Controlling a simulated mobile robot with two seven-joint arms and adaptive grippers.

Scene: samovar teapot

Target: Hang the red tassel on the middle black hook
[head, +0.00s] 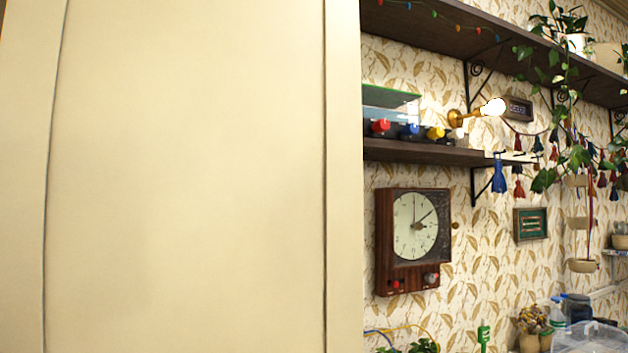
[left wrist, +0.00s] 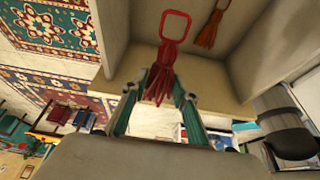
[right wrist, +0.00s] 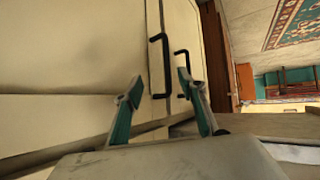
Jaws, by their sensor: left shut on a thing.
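In the left wrist view, the red tassel (left wrist: 160,80) has a squarish red ring (left wrist: 175,25) at its top. My left gripper (left wrist: 154,91) is shut on the tassel, with the strands between its fingers and the ring sticking out beyond the fingertips. In the right wrist view, my right gripper (right wrist: 160,87) is open and empty, with two black bent bars (right wrist: 162,65) on or near a cream panel ahead of it. I cannot tell whether these bars are handles or hooks. The head view shows neither gripper, and I cannot make out the middle black hook there.
A large cream panel (head: 185,180) fills the left of the head view. To its right are dark shelves (head: 425,151), a clock (head: 414,228), a blue tassel (head: 499,178) and other hanging tassels. An orange-brown tassel (left wrist: 211,30) hangs near my left gripper.

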